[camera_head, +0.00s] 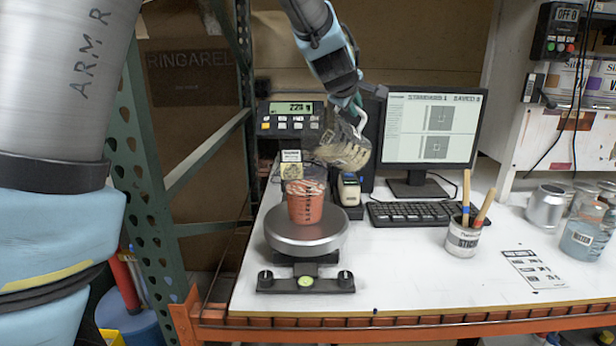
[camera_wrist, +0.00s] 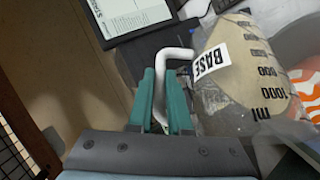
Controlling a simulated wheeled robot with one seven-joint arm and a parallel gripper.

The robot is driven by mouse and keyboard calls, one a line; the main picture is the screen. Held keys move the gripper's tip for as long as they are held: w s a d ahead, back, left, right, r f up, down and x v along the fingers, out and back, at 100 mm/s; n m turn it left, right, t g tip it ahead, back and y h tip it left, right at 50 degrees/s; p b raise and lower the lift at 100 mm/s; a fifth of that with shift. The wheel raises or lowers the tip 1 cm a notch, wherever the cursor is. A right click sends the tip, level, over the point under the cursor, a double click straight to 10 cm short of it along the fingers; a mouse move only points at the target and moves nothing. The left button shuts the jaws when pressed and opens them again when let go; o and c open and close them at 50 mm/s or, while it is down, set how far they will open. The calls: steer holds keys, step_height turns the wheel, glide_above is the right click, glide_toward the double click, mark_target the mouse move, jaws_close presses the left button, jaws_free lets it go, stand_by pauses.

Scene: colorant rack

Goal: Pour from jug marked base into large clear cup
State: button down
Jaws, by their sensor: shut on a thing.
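The clear jug (camera_head: 343,147) holds a cream-coloured content and is tilted over the cup, its mouth toward the lower left. In the wrist view the jug (camera_wrist: 236,75) shows a BASE label and a white handle (camera_wrist: 175,54). My gripper (camera_head: 353,103) is shut on that handle; its green fingers also show in the wrist view (camera_wrist: 163,92). The large clear cup (camera_head: 306,207) stands upright on the scale pan, with orange-red and white content. Part of it shows at the right of the wrist view (camera_wrist: 306,88). I cannot make out a pouring stream.
The round scale (camera_head: 300,243) stands at the table's left front, with a lit display (camera_head: 292,108) behind. A small bottle (camera_head: 349,190), keyboard (camera_head: 410,214) and monitor (camera_head: 431,130) are nearby. A stick pot (camera_head: 463,239) and a water jug (camera_head: 583,238) stand farther right. The front middle is clear.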

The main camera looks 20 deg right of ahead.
steer(key=shift+a+r+h, duration=0.2)
steer(key=shift+a+h, duration=0.1)
steer(key=shift+a, duration=0.05)
stand_by(1.0)
steer(key=shift+b, duration=0.55)
steer(key=shift+a+r+t+b, duration=0.1)
steer(key=shift+t+b, duration=0.2)
steer(key=shift+b, duration=0.35)
stand_by(1.2)
